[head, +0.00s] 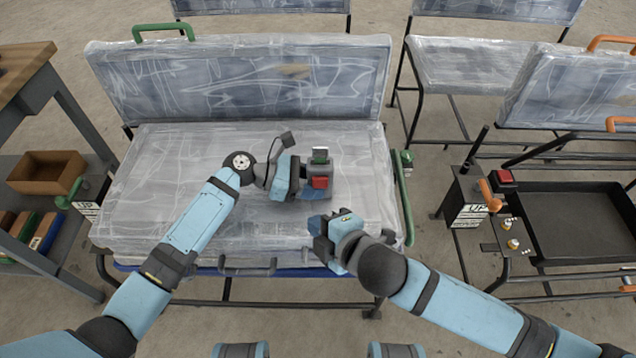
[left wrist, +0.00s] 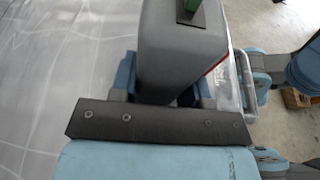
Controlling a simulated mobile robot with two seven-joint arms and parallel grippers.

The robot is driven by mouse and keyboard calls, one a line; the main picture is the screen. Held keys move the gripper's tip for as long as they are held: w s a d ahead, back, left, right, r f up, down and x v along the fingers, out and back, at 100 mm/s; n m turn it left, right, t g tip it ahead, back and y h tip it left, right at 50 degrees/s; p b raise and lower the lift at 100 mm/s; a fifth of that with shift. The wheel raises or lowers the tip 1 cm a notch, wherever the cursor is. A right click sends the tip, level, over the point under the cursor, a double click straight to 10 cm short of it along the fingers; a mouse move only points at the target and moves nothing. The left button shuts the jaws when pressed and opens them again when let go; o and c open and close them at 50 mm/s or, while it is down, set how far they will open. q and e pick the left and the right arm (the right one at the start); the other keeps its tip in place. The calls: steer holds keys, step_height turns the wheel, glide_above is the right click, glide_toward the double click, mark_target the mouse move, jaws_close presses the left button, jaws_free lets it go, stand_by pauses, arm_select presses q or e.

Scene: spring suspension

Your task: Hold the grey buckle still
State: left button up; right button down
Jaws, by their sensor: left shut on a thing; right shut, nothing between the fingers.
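My left gripper (head: 304,191) is shut on the buckle from the left. In the left wrist view the buckle's grey body (left wrist: 182,52) stands between the blue fingers, and its lower end is hidden. My right gripper (head: 322,238) is shut and empty, below and apart from the buckle, near the seat's front edge.
The wrapped seat (head: 170,190) has a wrapped backrest (head: 240,80) behind it and a green rail (head: 402,200) on its right. A wooden-topped bench (head: 20,62) stands at left. A black tray (head: 570,225) and a lever box (head: 466,197) stand at right.

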stand_by(0.3)
arm_select(q)
steer(key=o, duration=1.1)
steer(key=shift+a, duration=0.1)
